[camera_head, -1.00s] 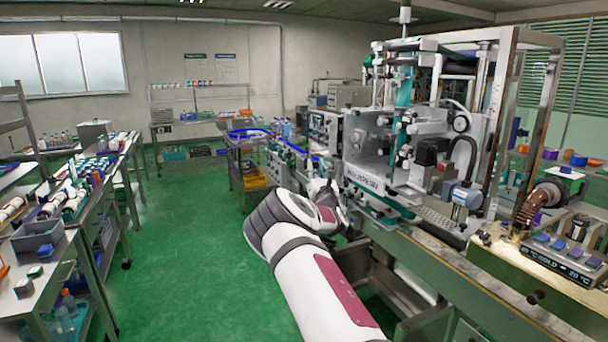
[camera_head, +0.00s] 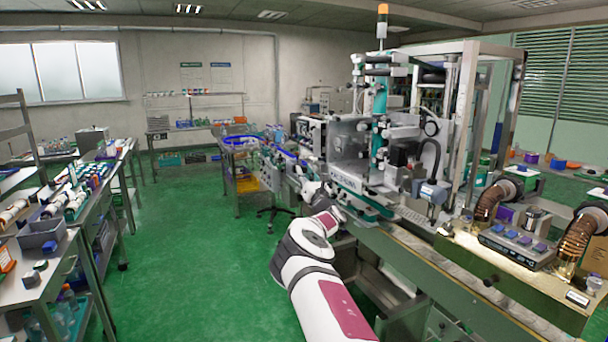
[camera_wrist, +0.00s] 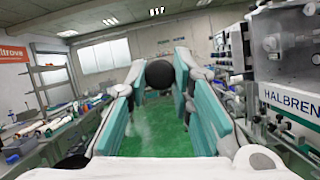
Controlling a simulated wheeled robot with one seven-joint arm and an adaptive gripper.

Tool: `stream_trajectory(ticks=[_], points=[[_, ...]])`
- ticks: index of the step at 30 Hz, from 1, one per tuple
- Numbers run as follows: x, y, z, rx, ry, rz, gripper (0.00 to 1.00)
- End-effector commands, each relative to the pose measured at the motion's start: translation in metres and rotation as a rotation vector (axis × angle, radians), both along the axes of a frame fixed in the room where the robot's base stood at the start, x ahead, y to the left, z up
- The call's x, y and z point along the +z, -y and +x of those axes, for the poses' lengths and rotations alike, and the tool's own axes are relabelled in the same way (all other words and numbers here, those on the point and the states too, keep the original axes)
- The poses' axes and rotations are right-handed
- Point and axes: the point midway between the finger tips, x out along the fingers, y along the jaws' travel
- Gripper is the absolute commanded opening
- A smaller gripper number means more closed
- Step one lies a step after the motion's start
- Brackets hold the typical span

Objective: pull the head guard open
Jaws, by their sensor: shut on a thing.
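My gripper (camera_wrist: 158,84) has its two teal-padded fingers closed around a round black knob (camera_wrist: 159,73) in the wrist view. What the knob is fixed to is hidden behind it and the fingers. In the head view my arm reaches forward to the left front of the machine, and the fingertips are too small and covered to make out. A lettered machine panel (camera_wrist: 290,95) stands to the right of my gripper in the wrist view. I cannot tell how far the guard is open.
A conveyor (camera_head: 425,250) runs along the machine's front, right of my arm. A control box (camera_head: 517,246) and copper-coloured ducts stand at the right. A black stool (camera_head: 275,212) is beyond my arm. A long bench (camera_head: 60,240) lines the left; the green floor (camera_head: 185,245) between is clear.

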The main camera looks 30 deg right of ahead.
Motion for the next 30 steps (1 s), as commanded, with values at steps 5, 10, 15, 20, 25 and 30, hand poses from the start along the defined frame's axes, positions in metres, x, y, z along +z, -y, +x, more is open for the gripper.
stream_trajectory(ticks=[5, 10, 15, 20, 25, 30], points=[[0.002, -0.001, 0.000, 0.002, 0.005, -0.001, 0.00], [0.002, -0.001, 0.000, 0.002, 0.003, 0.000, 0.41], [0.001, 0.000, 0.000, 0.001, 0.002, -0.001, 0.41], [0.000, 0.000, -0.001, 0.000, 0.001, 0.000, 0.41], [-0.004, -0.002, -0.010, -0.002, 0.000, 0.001, 0.41], [-0.011, -0.005, -0.030, -0.001, 0.000, -0.001, 0.41]])
